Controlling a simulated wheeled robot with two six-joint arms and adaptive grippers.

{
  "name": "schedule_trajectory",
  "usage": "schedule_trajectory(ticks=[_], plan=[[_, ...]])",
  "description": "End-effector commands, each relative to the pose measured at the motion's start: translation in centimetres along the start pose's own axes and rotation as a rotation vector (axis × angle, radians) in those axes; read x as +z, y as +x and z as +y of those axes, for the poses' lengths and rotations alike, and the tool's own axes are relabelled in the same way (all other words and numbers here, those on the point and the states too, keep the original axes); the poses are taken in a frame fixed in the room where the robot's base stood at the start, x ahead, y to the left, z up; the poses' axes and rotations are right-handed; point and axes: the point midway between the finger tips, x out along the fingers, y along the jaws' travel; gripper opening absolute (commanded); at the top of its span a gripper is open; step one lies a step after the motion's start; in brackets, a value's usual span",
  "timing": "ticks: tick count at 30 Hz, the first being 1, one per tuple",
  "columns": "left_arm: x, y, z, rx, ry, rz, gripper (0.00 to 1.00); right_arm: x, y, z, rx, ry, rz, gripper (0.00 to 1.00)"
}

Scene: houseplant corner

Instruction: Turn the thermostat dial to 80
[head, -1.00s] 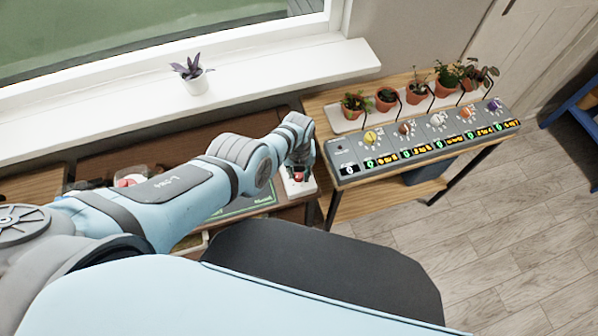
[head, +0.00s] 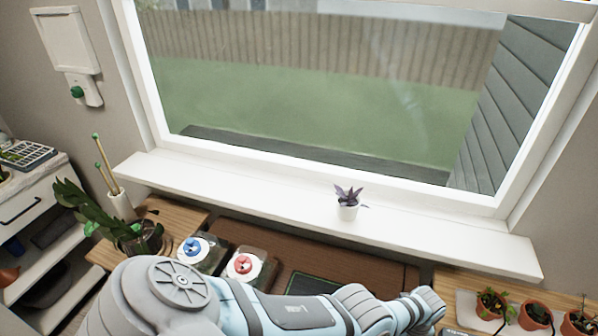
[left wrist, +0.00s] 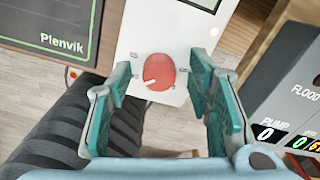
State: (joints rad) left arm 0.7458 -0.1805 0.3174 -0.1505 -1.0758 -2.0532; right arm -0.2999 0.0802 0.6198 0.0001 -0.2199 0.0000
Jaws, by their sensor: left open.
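A round red dial (left wrist: 160,72) with a white pointer line sits on a white panel (left wrist: 160,30) in the left wrist view. My left gripper (left wrist: 164,82) is open, with one teal finger on each side of the dial and gaps visible between fingers and dial. In the head view my left arm reaches to the lower right and its gripper end (head: 428,308) hides the dial. My right gripper is not in view.
A grey console (left wrist: 285,95) with PUMP and FLOOD labels stands right of the white panel.

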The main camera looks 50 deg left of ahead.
Motion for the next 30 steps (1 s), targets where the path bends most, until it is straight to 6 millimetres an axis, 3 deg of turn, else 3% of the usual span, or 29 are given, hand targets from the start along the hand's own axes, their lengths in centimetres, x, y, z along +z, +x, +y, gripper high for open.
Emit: schedule_trajectory(ticks=[11, 20, 21, 22, 30], plan=[[0.0, 0.2, 0.0, -0.001, -1.124, 0.000, 0.46, 0.1, 0.9, -0.1, 0.000, 0.000, 0.000, 0.40], [-0.1, 0.7, -0.1, -0.002, -2.049, 0.003, 0.46, 0.4, 4.0, -0.3, 0.000, 0.000, 0.000, 0.40], [-0.1, -1.9, -0.1, -0.002, -2.034, 0.003, 0.46, 0.2, 2.0, -0.2, 0.000, 0.000, 0.000, 0.40], [0.0, -3.0, -0.1, -0.002, -2.032, 0.003, 0.46, 0.1, 1.3, -0.1, 0.000, 0.000, 0.000, 0.40], [0.0, -11.2, -0.1, -0.004, -2.030, 0.003, 0.46, -0.2, -1.8, 0.1, 0.000, 0.000, 0.000, 0.40]])
